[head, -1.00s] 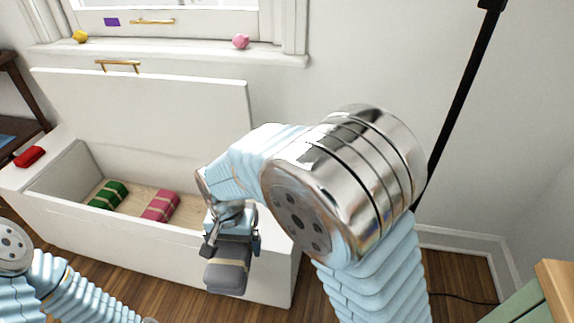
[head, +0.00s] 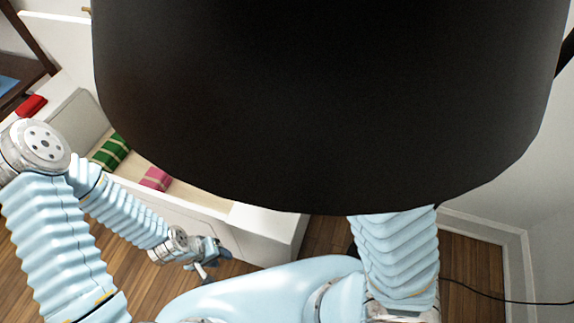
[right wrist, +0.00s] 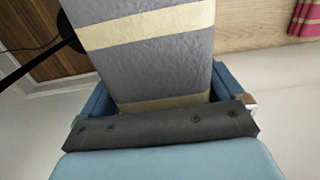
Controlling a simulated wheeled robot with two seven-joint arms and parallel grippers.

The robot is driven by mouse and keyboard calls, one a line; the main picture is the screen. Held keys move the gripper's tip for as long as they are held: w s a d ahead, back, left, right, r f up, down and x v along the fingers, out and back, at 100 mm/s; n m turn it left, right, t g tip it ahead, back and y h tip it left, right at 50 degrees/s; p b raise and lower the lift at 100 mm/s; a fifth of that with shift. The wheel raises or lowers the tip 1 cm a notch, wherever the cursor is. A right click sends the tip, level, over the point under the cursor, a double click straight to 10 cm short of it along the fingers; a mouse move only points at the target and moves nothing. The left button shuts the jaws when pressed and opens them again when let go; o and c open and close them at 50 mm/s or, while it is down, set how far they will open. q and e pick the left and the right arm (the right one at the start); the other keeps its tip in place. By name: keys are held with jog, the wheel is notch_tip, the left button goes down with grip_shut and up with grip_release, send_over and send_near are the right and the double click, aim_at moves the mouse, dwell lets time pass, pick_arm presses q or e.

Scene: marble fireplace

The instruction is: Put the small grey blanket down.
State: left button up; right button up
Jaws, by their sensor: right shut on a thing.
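The small grey blanket (right wrist: 152,62), with tan bands, fills the middle of the right wrist view. My right gripper (right wrist: 160,92) is shut on it, one finger on each side. In the head view, the right gripper and the blanket are hidden behind a large black shape. My left gripper (head: 208,262) is empty, in front of the white chest (head: 262,222), with its fingers apart. The chest is open. Inside it lie a green striped blanket (head: 111,152) and a pink striped one (head: 155,178), which also shows in the right wrist view (right wrist: 306,18).
A large black rounded shape (head: 330,100), perhaps a lampshade, blocks most of the head view. A red thing (head: 31,105) lies on the chest's left end. A black cable (head: 500,296) runs along the wooden floor at right.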

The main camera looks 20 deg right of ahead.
jog(key=f, duration=0.1)
jog(key=w+d+f, duration=0.1)
jog(key=d+f, duration=0.1)
jog(key=shift+w+d+f, duration=0.25)
jog(key=shift+f, duration=0.15)
jog(key=shift+w+d+f+b, duration=0.1)
jog(key=shift+f+b, duration=0.15)
jog(key=shift+f, duration=0.65)
jog(key=shift+w+d+f+b, duration=0.1)
jog(key=shift+f+b, duration=0.15)
jog(key=shift+f, duration=0.65)
jog(key=shift+f, duration=0.1)
jog(key=o, duration=0.8)
jog(key=shift+c, duration=0.2)
jog(key=shift+r, duration=0.3)
notch_tip(320, 180, up, 12)
jog(key=shift+s+f+p, duration=0.1)
jog(key=shift+f+p, duration=0.1)
jog(key=shift+p, duration=0.55)
